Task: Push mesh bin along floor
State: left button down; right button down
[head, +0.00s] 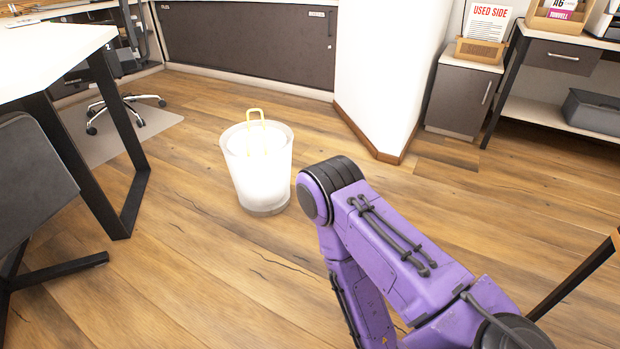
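A white, translucent bin (262,185) stands upright on the wooden floor, left of the picture's middle. It looks frosted, and no mesh pattern can be made out. A yellow loop-shaped handle or wire (256,114) rises above its rim and partly shows inside. My purple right arm comes in from the lower right, and its black-capped joint is just right of the bin in the picture. A gap of floor shows between them. My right gripper is out of view, and no part of my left arm or gripper shows.
A white-topped desk (60,52) with black legs and a dark chair (30,190) stand at the left. A white wall corner (385,75) juts out behind the bin. A grey cabinet (460,98) and a shelf desk are at the back right. Floor around the bin is clear.

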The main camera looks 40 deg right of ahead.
aim_at(262, 183)
jog(key=z, duration=0.55)
jog(key=i, duration=0.45)
jog(key=z, duration=0.6)
jog(key=i, duration=1.55)
jog(key=u, duration=0.2)
